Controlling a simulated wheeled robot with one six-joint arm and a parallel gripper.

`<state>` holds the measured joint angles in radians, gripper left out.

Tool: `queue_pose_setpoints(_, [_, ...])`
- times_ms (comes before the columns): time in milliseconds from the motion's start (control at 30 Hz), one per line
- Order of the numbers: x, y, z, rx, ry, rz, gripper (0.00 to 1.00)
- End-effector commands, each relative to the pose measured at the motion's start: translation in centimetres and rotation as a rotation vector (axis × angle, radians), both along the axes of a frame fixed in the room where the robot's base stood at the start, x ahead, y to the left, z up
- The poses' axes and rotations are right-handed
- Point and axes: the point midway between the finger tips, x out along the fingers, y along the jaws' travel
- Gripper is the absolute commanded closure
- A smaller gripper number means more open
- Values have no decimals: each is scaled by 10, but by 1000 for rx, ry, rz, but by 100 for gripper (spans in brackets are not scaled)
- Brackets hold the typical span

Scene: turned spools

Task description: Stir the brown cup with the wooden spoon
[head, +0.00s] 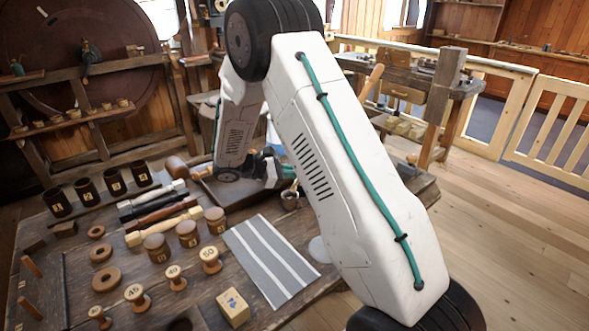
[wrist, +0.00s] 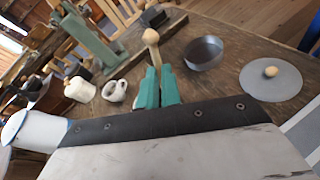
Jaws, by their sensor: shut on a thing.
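The brown cup (head: 289,202) stands on the workbench right of the striped mat's far end, partly behind my arm in the head view. My gripper (wrist: 158,88) has teal fingers, shut on the wooden spoon (wrist: 151,38), whose pale rounded end sticks out past the fingertips in the wrist view. In the head view, a pale bit of the spoon (head: 295,184) shows right at the cup's rim; I cannot tell whether its tip is inside. A dark round open vessel (wrist: 204,53) lies right of the spoon in the wrist view; I cannot tell whether it is the cup.
A grey lid with a knob (wrist: 271,78) lies near the bench's edge. A white mug (wrist: 115,91) and white jar (wrist: 79,89) show left of the fingers. The striped mat (head: 270,262) is bare. Spools, rings and numbered dark cups (head: 115,182) fill the bench's left.

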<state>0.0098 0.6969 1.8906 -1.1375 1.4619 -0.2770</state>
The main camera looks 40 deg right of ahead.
Motion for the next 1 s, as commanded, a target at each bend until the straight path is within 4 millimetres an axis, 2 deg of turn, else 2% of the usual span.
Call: queue_pose_setpoints(1000, [11,7,-38,1,2,1,100])
